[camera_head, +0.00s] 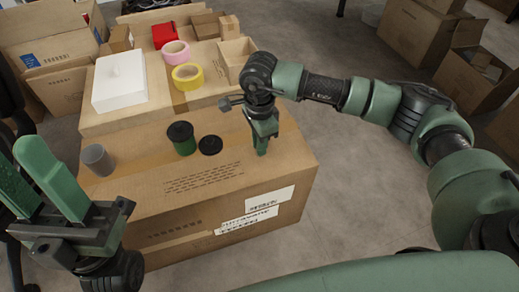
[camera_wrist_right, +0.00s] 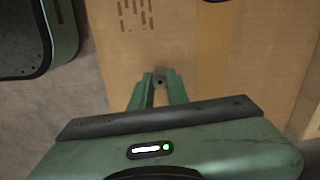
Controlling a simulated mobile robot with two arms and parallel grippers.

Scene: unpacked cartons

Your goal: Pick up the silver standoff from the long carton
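The silver standoff (camera_wrist_right: 159,82) shows in the right wrist view as a small grey piece with a dark hole. It sits between the fingertips of my right gripper (camera_wrist_right: 160,90), which are close together with the standoff filling the gap. In the head view my right gripper (camera_head: 262,150) points down at the top of the long carton (camera_head: 235,185), towards its right end. There the standoff is hidden by the fingers. I cannot tell whether it still touches the carton. My left gripper (camera_head: 45,185) is open and empty at the left, in front of the carton.
A grey cup (camera_head: 98,160), a green jar with a dark lid (camera_head: 182,138) and a black disc (camera_head: 210,145) stand on the long carton. Behind are a white box (camera_head: 120,80), pink tape (camera_head: 176,53), yellow tape (camera_head: 187,77) and an open small box (camera_head: 237,60).

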